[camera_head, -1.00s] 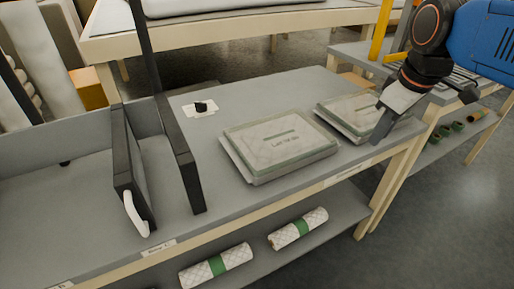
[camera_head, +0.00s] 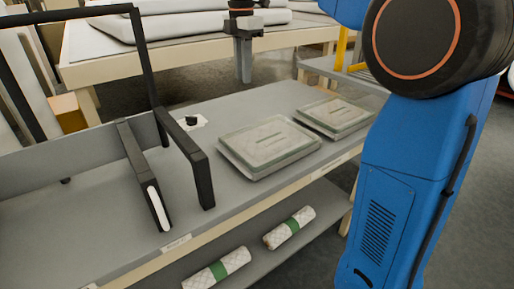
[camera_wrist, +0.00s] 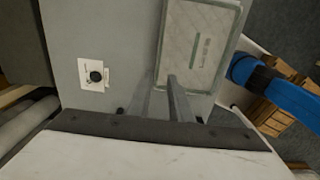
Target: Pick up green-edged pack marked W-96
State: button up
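Two flat, pale packs with green edging lie on the grey tabletop in the head view: a nearer pack (camera_head: 268,145) and a farther pack (camera_head: 335,116). Each has a dark green bar on top; their lettering is too small to read in the head view. One pack (camera_wrist: 203,42) also shows in the wrist view, cut off at the top, with a green bar and small unclear print. My gripper (camera_head: 243,72) hangs fingers down, raised behind the packs.
A black knob on a white card (camera_wrist: 94,77) lies nearby. Green-banded rolls (camera_head: 217,269) rest on the shelf below. Another table (camera_head: 190,51) stands behind.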

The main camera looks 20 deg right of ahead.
send_over(243, 128)
notch_tip(243, 128, down, 12)
jog(key=shift+d+f, duration=0.1)
jog(key=shift+a+f, duration=0.2)
jog(key=shift+f, duration=2.4)
grip_shut()
